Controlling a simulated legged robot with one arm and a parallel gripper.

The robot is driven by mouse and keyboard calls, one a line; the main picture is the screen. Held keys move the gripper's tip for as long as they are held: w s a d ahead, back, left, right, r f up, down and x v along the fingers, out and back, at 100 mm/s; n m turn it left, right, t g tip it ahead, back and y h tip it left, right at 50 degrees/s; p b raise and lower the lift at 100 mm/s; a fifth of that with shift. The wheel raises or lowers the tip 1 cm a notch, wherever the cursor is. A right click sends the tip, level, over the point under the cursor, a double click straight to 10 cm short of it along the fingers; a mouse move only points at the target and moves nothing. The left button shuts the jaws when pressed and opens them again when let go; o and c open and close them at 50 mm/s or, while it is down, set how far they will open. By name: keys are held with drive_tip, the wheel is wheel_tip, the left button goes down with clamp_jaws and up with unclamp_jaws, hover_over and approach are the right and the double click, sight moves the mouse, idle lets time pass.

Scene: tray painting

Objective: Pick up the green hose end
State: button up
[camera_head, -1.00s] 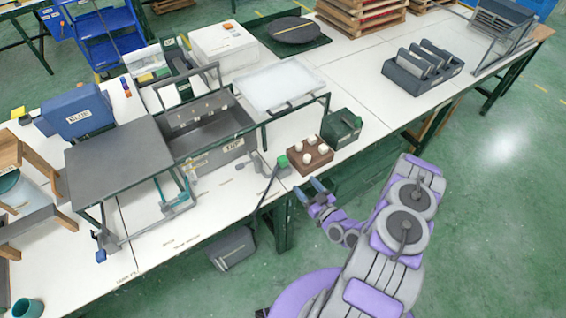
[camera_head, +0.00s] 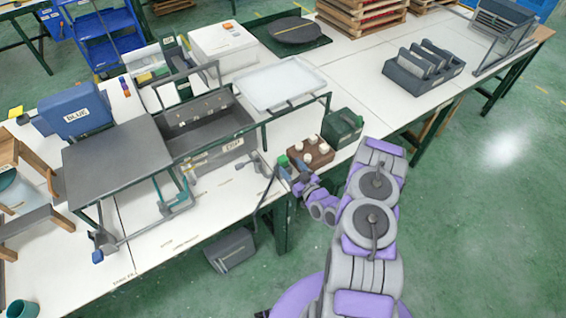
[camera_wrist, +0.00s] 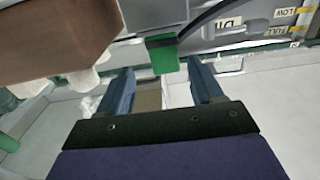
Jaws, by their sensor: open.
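The green hose end (camera_head: 283,161) is a small green block at the tip of a dark hose, by the near edge of the table, just left of the brown block. In the wrist view the green hose end (camera_wrist: 164,57) shows just beyond the fingertips, roughly centred between them, with the dark hose leading off to the upper right. My gripper (camera_head: 289,175) is close to it on the near side. In the wrist view my gripper (camera_wrist: 162,80) has its two blue fingers apart, with nothing held between them.
A brown block with white knobs (camera_head: 311,153) stands right beside the hose end; in the wrist view the brown block (camera_wrist: 55,38) is close at upper left. The grey dip tank (camera_head: 205,140) is behind to the left. A dark green box (camera_head: 343,127) stands to the right.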

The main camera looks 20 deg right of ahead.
sight(285, 163)
drive_tip(key=x, duration=0.1)
drive_tip(key=b+x, duration=0.1)
drive_tip(key=x, duration=0.1)
drive_tip(key=shift+w+a+r, duration=0.1)
drive_tip(key=shift+w+a, duration=0.05)
drive_tip(key=shift+a, duration=0.25)
drive_tip(key=shift+x, duration=0.8)
drive_tip(key=shift+c, duration=0.2)
drive_tip(key=c, duration=1)
